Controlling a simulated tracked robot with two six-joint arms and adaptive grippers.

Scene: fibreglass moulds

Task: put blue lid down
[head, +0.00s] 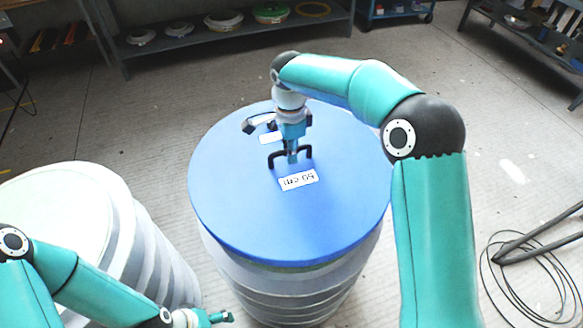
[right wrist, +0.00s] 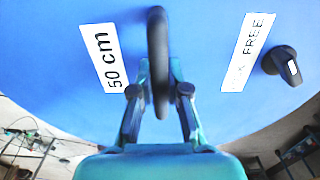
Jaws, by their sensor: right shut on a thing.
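The round blue lid (head: 240,205) lies level over a grey ribbed drum-shaped mould (head: 300,290) in the middle of the head view. I cannot tell whether it rests fully on the rim. My right gripper (head: 291,157) comes down from above and is shut on the lid's black handle (head: 308,151). In the right wrist view the fingers (right wrist: 160,98) close around the handle (right wrist: 157,40), beside a "50 cm" label (right wrist: 101,58). My left gripper (head: 220,317) is low at the bottom edge, apart from the lid; its finger opening is unclear.
A second ribbed mould with a pale top (head: 60,215) stands at the left, close by. A black cable (head: 510,285) lies on the floor at the right. A shelf (head: 210,40) with several round lids stands at the back.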

